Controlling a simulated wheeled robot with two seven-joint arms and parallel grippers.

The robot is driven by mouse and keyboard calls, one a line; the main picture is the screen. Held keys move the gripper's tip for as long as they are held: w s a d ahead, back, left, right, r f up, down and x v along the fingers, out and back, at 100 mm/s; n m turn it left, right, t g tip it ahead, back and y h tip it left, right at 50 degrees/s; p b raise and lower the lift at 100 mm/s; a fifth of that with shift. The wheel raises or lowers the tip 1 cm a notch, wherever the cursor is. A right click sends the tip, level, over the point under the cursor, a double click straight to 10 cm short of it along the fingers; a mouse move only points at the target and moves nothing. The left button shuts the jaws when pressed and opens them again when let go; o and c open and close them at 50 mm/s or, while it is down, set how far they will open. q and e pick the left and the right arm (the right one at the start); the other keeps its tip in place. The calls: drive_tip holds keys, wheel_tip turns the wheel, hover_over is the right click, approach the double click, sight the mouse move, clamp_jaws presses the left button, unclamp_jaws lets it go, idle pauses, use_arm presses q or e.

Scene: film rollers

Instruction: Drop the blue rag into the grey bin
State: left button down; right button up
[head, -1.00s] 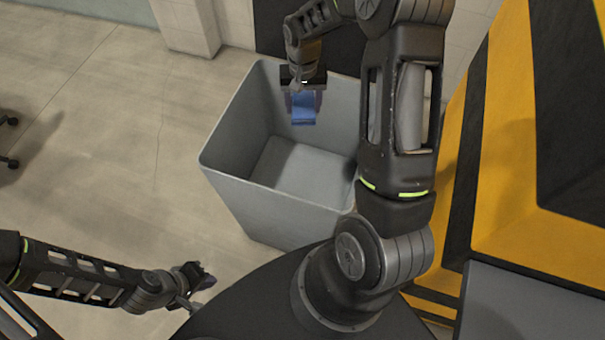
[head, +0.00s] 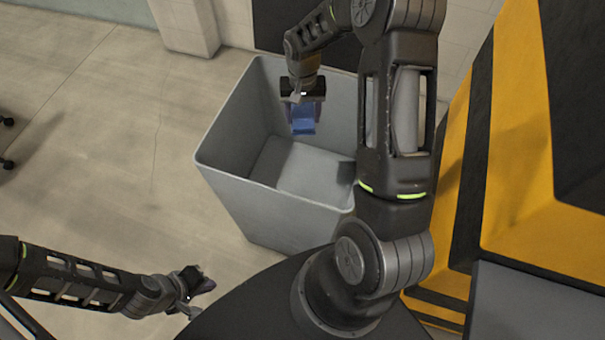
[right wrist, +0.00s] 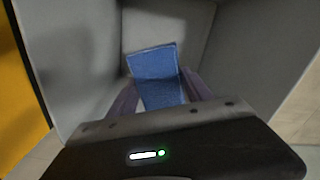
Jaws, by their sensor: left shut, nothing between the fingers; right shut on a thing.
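The grey bin (head: 222,190) stands open on the floor in the middle of the head view. My right gripper (head: 303,112) is over the inside of the bin, near its back wall. It is shut on the blue rag (head: 303,126), which hangs down below the fingers. In the right wrist view the blue rag (right wrist: 156,75) sits between the two fingers, with the grey bin walls (right wrist: 245,50) around it. My left gripper (head: 198,289) is shut and empty, low at the left front, outside the bin.
A yellow and black striped structure (head: 525,170) stands close to the right of the bin. A pale pillar (head: 188,27) and wall are behind. The floor (head: 110,150) left of the bin is clear, apart from dark wheeled feet at the far left edge.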

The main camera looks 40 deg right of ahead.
drive_tip(key=o, duration=1.4)
wheel_tip(320, 180, up, 8)
drive_tip(key=shift+f+b, duration=0.1)
drive_tip(key=shift+b, duration=0.25)
